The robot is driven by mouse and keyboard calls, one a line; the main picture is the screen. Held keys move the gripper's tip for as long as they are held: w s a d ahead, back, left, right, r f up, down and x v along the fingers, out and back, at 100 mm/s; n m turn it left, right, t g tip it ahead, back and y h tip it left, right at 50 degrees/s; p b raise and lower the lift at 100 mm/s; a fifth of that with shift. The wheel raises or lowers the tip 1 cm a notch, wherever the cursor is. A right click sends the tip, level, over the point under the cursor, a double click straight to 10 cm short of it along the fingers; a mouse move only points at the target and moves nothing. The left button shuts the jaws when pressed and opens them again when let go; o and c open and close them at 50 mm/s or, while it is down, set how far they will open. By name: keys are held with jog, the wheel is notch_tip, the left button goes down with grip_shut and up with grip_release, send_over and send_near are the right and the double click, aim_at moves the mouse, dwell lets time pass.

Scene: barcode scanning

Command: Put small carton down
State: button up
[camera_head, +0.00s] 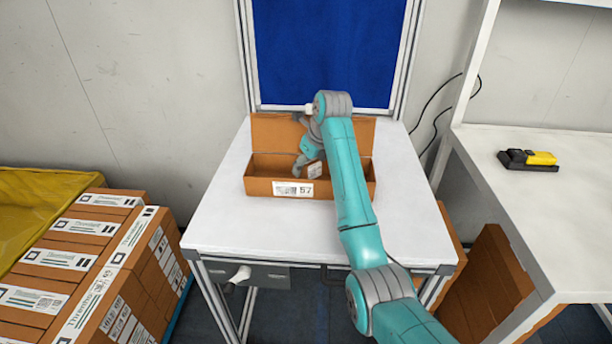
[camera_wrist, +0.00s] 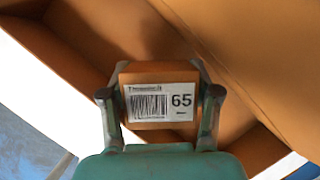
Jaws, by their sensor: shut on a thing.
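The small carton (camera_wrist: 160,80) is orange-brown with a white barcode label reading 65, seen in the wrist view. My gripper (camera_wrist: 160,108) is shut on it, with one finger on each side. In the head view the small carton (camera_head: 314,171) shows partly at my gripper (camera_head: 308,166), over the open long box (camera_head: 262,190). This box stands on the white table (camera_head: 225,220) and has a label reading 57 on its front. The wrist view shows the box's inside (camera_wrist: 80,45) behind the small carton. I cannot tell whether the carton touches the box floor.
A blue panel (camera_head: 328,50) stands behind the table. Stacked labelled cartons (camera_head: 90,250) and a yellow bin (camera_head: 40,200) are on the left. A white desk (camera_head: 540,200) on the right carries a yellow and black device (camera_head: 530,159). The white table is bare around the box.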

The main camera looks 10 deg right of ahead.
aim_at(308, 175)
jog(key=shift+d+f, duration=0.15)
jog(key=shift+f, duration=1.6)
jog(key=shift+f, duration=0.15)
jog(key=o, duration=1)
